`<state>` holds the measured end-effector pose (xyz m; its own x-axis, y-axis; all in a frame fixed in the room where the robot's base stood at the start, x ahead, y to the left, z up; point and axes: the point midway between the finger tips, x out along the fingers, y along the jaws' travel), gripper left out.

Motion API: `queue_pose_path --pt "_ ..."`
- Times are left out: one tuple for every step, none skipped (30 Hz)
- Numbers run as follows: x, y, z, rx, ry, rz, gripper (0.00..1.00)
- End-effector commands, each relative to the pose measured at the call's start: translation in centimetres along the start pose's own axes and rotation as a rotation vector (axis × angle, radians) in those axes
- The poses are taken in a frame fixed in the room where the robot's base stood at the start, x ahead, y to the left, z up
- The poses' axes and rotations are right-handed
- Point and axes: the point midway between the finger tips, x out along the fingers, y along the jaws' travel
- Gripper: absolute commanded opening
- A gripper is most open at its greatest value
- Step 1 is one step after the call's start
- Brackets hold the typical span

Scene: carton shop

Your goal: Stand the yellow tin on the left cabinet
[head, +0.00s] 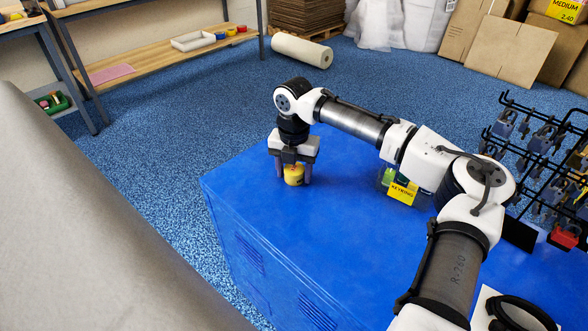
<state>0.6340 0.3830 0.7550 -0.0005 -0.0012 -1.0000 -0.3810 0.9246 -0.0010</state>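The yellow tin (294,178) is at the far left end of the blue cabinet (262,212), upright and apparently on its top. A dark part of my gripper covers some of the tin's upper side. My gripper (293,174) points straight down over the tin, with one finger on each side of it. The fingers are about a tin's width apart; whether they press on the tin or stand just clear of it is too small to tell. Only one blue cabinet shows, so I cannot tell from this view whether it is the left one.
A yellow-labelled keyring box (402,192) stands further right on the cabinet, beneath my arm. Black hook racks (540,135) stand at the right. A black coil (520,312) lies on a white sheet at front right. The cabinet top's left front is clear.

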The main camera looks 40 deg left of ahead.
Motion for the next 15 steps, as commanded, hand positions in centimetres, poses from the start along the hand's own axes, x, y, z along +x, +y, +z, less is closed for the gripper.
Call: queue_pose_path --pt "-0.01 0.01 0.0 0.0 0.0 0.0 0.62" --pt "-0.01 0.0 0.0 0.0 0.0 0.0 0.66" --pt "-0.02 0.0 0.0 0.0 -0.001 0.0 0.69" --pt "-0.02 0.0 0.0 0.0 -0.001 0.0 0.69" --pt "-0.02 0.0 0.0 0.0 -0.001 0.0 0.69" --pt "-0.03 0.0 0.0 0.0 -0.001 -0.001 0.69" --pt "-0.03 0.0 0.01 0.0 -0.001 -0.001 0.69" --pt "-0.03 0.0 0.01 0.0 -0.001 -0.001 0.69" --pt "-0.03 0.0 0.01 0.0 -0.001 -0.001 0.69" --pt "-0.04 0.0 0.01 0.0 -0.001 -0.001 0.69" --pt "-0.06 0.0 0.01 0.0 -0.001 -0.001 0.69" --pt "-0.13 -0.01 0.03 0.0 -0.002 -0.001 0.69" --pt "-0.22 -0.02 0.04 0.0 -0.002 -0.002 0.69" --pt "-0.48 0.01 0.04 0.0 -0.003 -0.001 0.69" --pt "-0.96 0.05 0.05 0.0 -0.003 0.001 0.69"
